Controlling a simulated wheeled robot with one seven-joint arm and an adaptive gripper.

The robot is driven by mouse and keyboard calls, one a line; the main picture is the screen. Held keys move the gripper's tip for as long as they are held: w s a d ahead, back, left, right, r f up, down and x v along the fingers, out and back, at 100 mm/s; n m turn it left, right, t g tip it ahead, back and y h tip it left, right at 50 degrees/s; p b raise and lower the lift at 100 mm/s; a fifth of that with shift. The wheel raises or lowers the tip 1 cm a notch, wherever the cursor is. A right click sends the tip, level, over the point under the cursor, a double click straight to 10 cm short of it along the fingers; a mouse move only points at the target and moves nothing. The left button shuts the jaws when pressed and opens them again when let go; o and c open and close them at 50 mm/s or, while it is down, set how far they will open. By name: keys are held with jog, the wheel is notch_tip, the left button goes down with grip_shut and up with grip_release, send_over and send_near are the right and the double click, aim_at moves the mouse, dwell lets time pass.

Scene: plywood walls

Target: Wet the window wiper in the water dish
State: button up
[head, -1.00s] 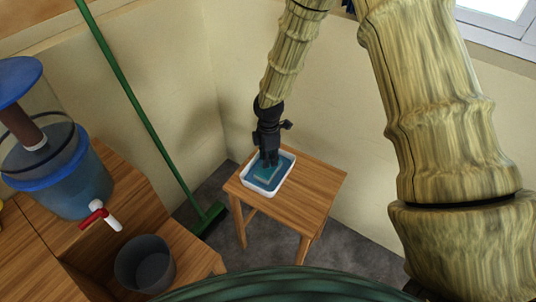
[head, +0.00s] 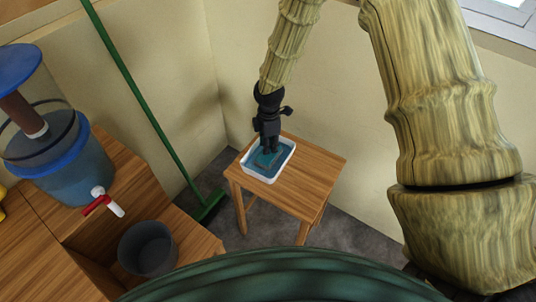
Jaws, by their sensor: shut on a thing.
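The water dish (head: 258,178) is a white rectangular tray with blue water in it. It stands on the left part of a small wooden stool (head: 310,175). My gripper (head: 268,149) is black and points down over the dish's far left part. It is shut on the window wiper (head: 265,159), a teal piece that shows just below the fingers, within the dish's outline. The fingers hide part of the wiper. I cannot tell how deep it sits in the water.
On the left, a blue water dispenser (head: 68,170) with a red-handled tap stands on a wooden cabinet. A dark grey bucket (head: 148,248) stands on a lower wooden ledge. A green broom (head: 150,115) leans against the wall beside the stool. A window (head: 500,12) is at top right.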

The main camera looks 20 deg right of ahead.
jog(key=shift+r+p, duration=2.7)
jog(key=shift+r, duration=0.85)
jog(key=shift+r+p, duration=1.75)
jog(key=shift+r, duration=0.25)
